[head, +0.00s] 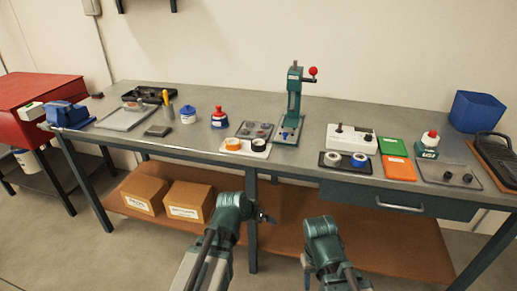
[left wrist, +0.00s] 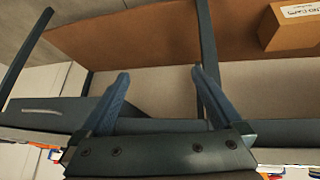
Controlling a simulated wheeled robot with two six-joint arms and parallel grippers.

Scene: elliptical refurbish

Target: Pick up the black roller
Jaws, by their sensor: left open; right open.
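A black roll (head: 258,145), likely the black roller, sits on a small white tray (head: 246,153) near the table's front edge. An orange roll (head: 233,144) sits beside it on the left. My left gripper (head: 264,217) is in front of the table, below its top and apart from the rolls. In the left wrist view, its two blue fingers (left wrist: 160,72) are spread with nothing between them. My right gripper (head: 307,268) is lower, in front of the table to the right. It is small and partly hidden by my arm, and no held object shows.
A green press (head: 292,105) with a red knob stands behind the tray. A dark tray (head: 344,162) with white and blue rolls is to the right. Boxes (head: 188,201) stand on the lower shelf.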

